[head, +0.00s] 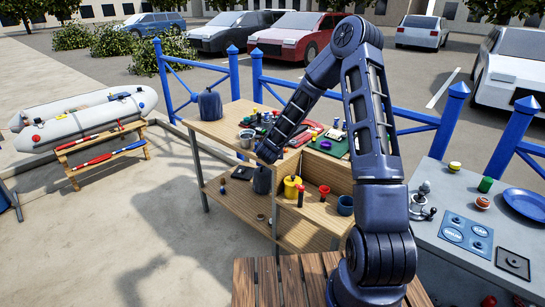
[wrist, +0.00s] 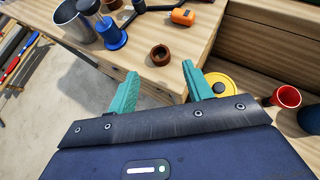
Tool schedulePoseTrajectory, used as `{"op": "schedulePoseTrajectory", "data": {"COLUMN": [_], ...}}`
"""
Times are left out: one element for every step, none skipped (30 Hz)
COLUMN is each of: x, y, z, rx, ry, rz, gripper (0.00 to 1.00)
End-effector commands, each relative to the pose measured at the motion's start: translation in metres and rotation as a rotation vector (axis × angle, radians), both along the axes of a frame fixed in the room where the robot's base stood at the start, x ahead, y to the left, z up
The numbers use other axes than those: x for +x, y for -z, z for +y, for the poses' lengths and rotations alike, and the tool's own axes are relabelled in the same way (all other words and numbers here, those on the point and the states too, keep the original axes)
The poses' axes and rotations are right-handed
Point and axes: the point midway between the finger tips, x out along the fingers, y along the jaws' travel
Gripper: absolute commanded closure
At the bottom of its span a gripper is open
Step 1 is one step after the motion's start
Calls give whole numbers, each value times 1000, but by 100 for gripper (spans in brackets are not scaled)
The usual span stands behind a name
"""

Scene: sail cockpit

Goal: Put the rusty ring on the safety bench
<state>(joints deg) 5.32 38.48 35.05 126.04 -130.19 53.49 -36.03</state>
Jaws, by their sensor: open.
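The rusty ring (wrist: 160,55) is a small brown ring lying flat near the edge of the wooden workbench top (wrist: 150,75) in the wrist view. My gripper (wrist: 160,71) is open, with its two teal fingers apart and empty. The ring shows just beyond the fingertips, between their lines; I see no contact. In the head view my arm reaches down over the workbench (head: 215,128), and its dark end (head: 262,180) hides the fingers and the ring. No label marks a safety bench; a low wooden bench (head: 148,150) with red and blue sticks stands at left by a grey inflatable boat (head: 85,120).
Lower down are a yellow pot (head: 292,187) and a red cup (wrist: 286,97). A grey counter (head: 440,175) stands at right. Open pavement (head: 110,225) lies left.

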Motion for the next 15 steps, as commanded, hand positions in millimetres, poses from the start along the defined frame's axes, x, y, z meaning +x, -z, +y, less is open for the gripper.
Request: {"op": "schedulePoseTrajectory", "data": {"x": [-7, -11, -16, -20, -23, -28, -31, -33, -36, -39, -41, -43, -45, -46, -47], "y": [-6, -9, -12, -15, -17, -20, -22, -24, -26, -28, -29, -30, -31, -32, -33], "z": [2, 3, 4, 4, 4, 5, 5, 6, 6, 7, 7, 7, 8, 8, 8], "rx": [-1, -1, -1, -1, -1, -1, -1, -1, -1, -1, -1, 0, 0, 0, 0], "ry": [-3, -3, -3, -3, -2, -2, -2, -2, -2, -1, -1, -1, -1, -1, -1], "rz": [-2, -2, -2, -2, -2, -2, -2, -2, -2, -2, -2, -1, 0, 0, 0], "gripper": [49, 49, 49, 49, 49, 49, 49, 49, 49, 49, 49, 49, 49, 49, 49]}}
